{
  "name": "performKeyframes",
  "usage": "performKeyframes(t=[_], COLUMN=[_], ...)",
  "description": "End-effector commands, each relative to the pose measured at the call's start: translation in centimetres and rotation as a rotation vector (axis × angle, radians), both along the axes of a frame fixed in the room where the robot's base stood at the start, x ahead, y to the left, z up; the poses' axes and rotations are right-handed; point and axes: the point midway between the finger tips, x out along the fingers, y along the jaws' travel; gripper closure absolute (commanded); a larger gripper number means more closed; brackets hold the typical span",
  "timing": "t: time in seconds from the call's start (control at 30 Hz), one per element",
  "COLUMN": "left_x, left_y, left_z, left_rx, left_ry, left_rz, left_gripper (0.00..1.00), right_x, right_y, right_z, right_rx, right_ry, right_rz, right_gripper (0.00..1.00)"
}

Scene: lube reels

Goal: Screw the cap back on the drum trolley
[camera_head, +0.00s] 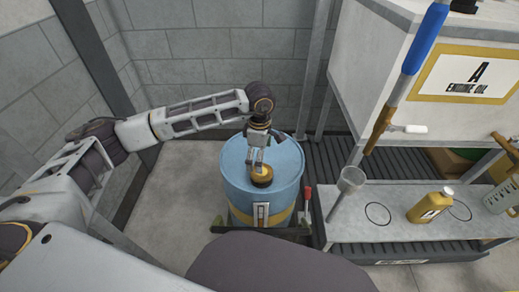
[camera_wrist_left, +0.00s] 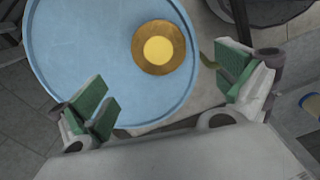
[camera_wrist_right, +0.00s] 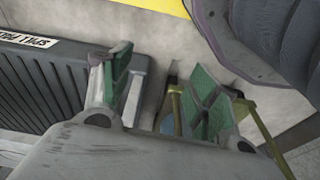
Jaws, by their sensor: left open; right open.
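The blue drum (camera_head: 235,165) with a yellow band stands on its trolley (camera_head: 225,225) against the wall. A round cap (camera_head: 262,174), yellow with a darker rim, sits on the drum's top; whether it is seated in an opening cannot be told. In the left wrist view the cap (camera_wrist_left: 158,48) shows a bright yellow centre. My left gripper (camera_head: 257,158) is just above the cap, pointing down, open with nothing between its green pads. My right gripper (camera_wrist_right: 160,95) is open and empty in its wrist view, away from the drum.
A grey bench (camera_head: 400,228) to the right holds a funnel (camera_head: 350,180), a yellow oil bottle (camera_head: 430,207) and a clear jug (camera_head: 502,197). A blue-handled nozzle (camera_head: 426,40) hangs above it. A red-handled lever (camera_head: 307,195) stands beside the drum.

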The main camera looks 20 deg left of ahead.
Motion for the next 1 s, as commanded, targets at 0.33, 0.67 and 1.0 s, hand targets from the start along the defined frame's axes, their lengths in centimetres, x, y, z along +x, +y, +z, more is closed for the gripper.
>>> performKeyframes(t=[0.33, 0.67, 1.0], left_x=[-0.1, 0.0, 0.0], left_y=[0.0, 0.0, 0.0], left_z=[-4.4, -7.2, -7.5], left_rx=[0.000, -0.001, -0.001], left_ry=[0.003, 0.001, -0.001], left_rz=[0.001, 0.001, 0.000], left_gripper=[0.00, 0.00, 0.00], right_x=[0.5, 0.0, 0.1], right_y=[0.4, 0.7, 0.8], right_z=[1.6, 2.8, 3.1], right_rx=[0.006, 0.010, 0.012], right_ry=[0.001, 0.015, 0.012], right_rz=[0.002, 0.004, 0.005], right_gripper=[0.39, 0.39, 0.39])
